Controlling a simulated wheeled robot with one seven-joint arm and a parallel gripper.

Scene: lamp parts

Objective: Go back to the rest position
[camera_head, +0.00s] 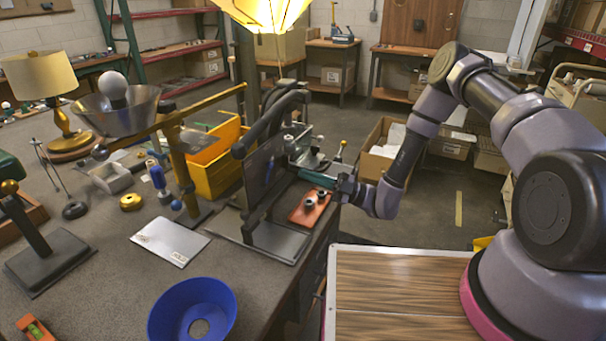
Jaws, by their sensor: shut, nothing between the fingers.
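My arm reaches from the right over the wooden-topped surface to the workbench. My gripper (312,177) is at the bench's right edge, small in view, and shut with nothing visible in it. It is just right of a dark upright panel on a stand (268,170). It is above an orange-red board (309,207) with small metal parts on it. Whether the gripper touches the panel or stand cannot be told from this angle.
The workbench (110,290) holds a lamp with a shade (42,78), a bulb in a metal cone (116,100), a yellow bin (215,155), a blue cone (193,312) and a metal plate (169,241). Cardboard boxes (378,150) stand on the floor behind my arm.

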